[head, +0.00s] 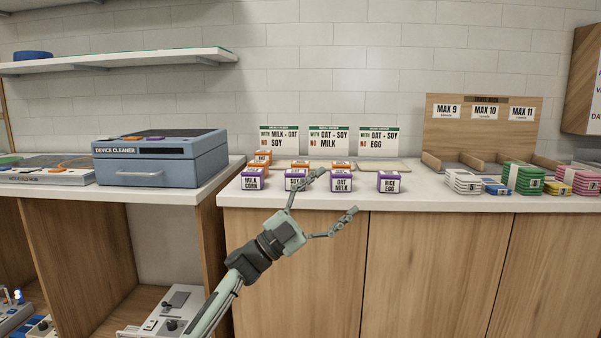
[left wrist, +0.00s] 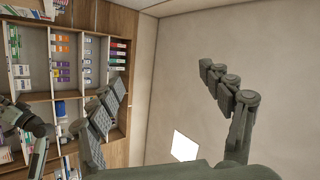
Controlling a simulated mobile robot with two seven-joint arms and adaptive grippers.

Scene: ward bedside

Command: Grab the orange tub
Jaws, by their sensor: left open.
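Several orange-lidded tubs stand on the counter in the head view. One orange tub (head: 262,156) is at the back left of the group, and the lids of others (head: 313,164) show behind the purple-lidded tubs, partly hidden. My left gripper (head: 338,191) is open and empty, with its fingers spread at the counter's front edge. Its upper fingertip overlaps the tubs in the picture; I cannot tell whether it touches any. The left wrist view shows its two fingers (left wrist: 170,105) apart, with no tub between them.
Purple-lidded tubs, such as the rice-egg tub (head: 388,182), line the counter front (head: 420,199). Label cards (head: 328,141) stand behind. A blue device cleaner (head: 160,160) is left; a wooden divider rack (head: 480,140) and coloured packs (head: 523,179) are right. Bare counter lies right of the rice-egg tub.

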